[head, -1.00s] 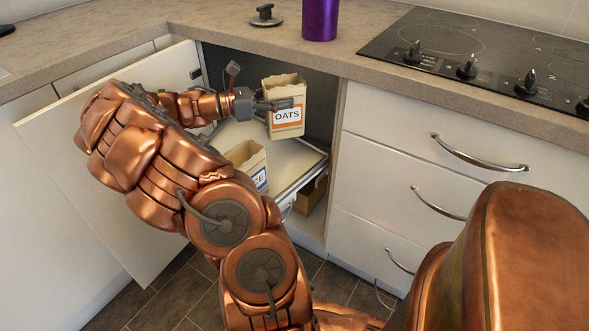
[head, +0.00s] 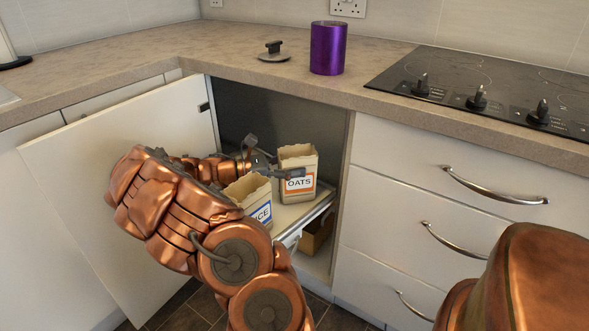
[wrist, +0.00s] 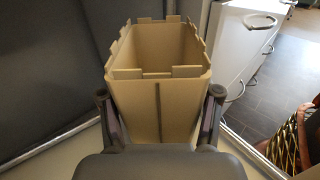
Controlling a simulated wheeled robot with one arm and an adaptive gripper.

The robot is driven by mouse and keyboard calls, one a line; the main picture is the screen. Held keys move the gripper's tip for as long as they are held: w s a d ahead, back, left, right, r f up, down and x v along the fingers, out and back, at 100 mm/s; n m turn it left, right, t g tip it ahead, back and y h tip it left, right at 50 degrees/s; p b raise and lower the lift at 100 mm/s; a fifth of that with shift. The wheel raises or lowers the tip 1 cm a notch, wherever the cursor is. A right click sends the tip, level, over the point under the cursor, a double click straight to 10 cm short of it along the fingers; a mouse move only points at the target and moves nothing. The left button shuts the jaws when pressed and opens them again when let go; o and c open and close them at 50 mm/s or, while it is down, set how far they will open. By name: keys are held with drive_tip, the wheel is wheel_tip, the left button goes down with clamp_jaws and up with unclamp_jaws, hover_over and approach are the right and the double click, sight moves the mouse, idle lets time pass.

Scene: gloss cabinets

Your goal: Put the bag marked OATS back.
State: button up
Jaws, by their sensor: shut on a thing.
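The bag marked OATS (head: 298,170) is a tan paper bag with a jagged open top and an orange-edged label. It is upright at the right part of the pull-out shelf (head: 289,214) in the open corner cabinet. Whether its base touches the shelf is not clear. My gripper (head: 283,174) is shut on it from the left. In the wrist view the fingers of my gripper (wrist: 160,112) are on both sides of the OATS bag (wrist: 160,95), which looks empty inside. Another tan bag (head: 249,195), with a blue label partly hidden, ending in "CE", stands in front on the shelf.
The open cabinet door (head: 115,170) is at the left, behind my arm. White drawers (head: 430,200) with bar handles are at the right. A brown box (head: 317,234) is low in the cabinet. A purple canister (head: 327,48) and a lid (head: 274,52) are on the counter beside the hob (head: 490,90).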

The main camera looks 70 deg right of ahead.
sight(279, 167)
drive_tip(key=shift+f, duration=0.1)
drive_tip(key=o, duration=1.2)
drive_tip(key=shift+f, duration=0.1)
drive_tip(key=shift+c, duration=0.2)
drive_tip(key=p+v, duration=0.2)
drive_tip(key=v, duration=0.5)
drive_tip(key=shift+w+a, duration=0.15)
drive_tip(key=shift+w, duration=0.1)
